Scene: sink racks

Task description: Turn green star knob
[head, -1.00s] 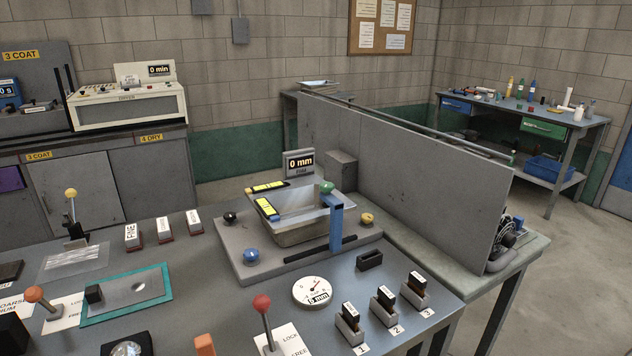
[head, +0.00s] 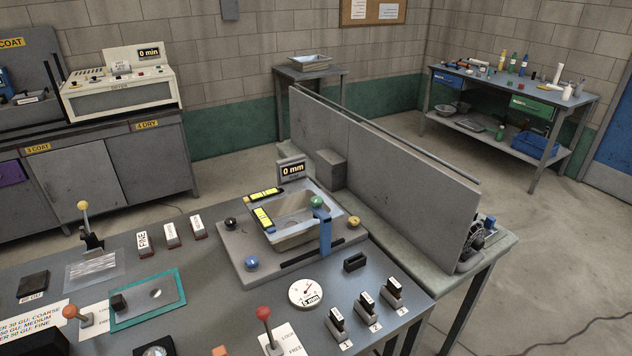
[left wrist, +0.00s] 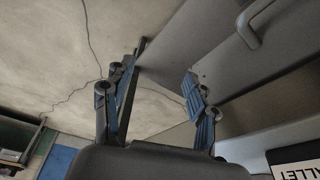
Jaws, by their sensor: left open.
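Neither gripper shows in the head view. My left gripper (left wrist: 155,95) shows in the left wrist view, open and empty, with its blue-padded fingers apart. The green knob is not in that view.
A grey upright panel (head: 385,170) stands right behind the fixture. A dial gauge (head: 305,293), a red-knobbed lever (head: 264,315) and several small labelled blocks (head: 367,305) stand in front. In the left wrist view a grey cabinet with a handle (left wrist: 250,35) is close to the fingers.

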